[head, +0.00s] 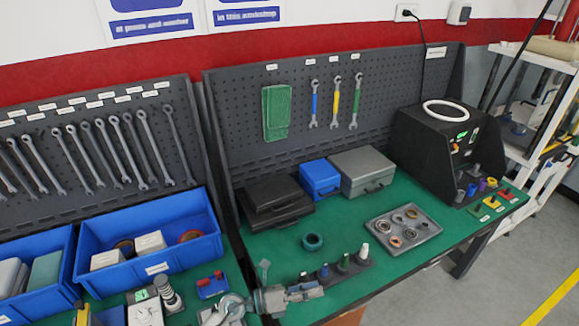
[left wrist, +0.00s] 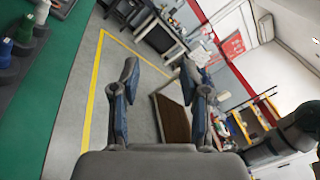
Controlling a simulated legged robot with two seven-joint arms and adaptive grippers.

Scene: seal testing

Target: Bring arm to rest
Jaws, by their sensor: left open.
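My left gripper (head: 292,281) is at the bottom middle of the head view, by the front edge of the green-topped bench (head: 345,290). Its fingers are spread and nothing shows between them. In the left wrist view the left gripper (left wrist: 159,78) has its two fingers wide apart, with grey floor and distant furniture beyond the gap. In the head view it is close to a row of small bottles with coloured parts (head: 343,262); I cannot tell whether it touches their holder. My right gripper is not in view.
A grey tray of rings (head: 433,233), a teal ring (head: 313,242), cases (head: 365,171) and a black test machine (head: 415,140) stand on the bench. Blue bins (head: 206,248) are at left. In the left wrist view, bottles (left wrist: 24,33) stand at upper left; open floor lies beyond.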

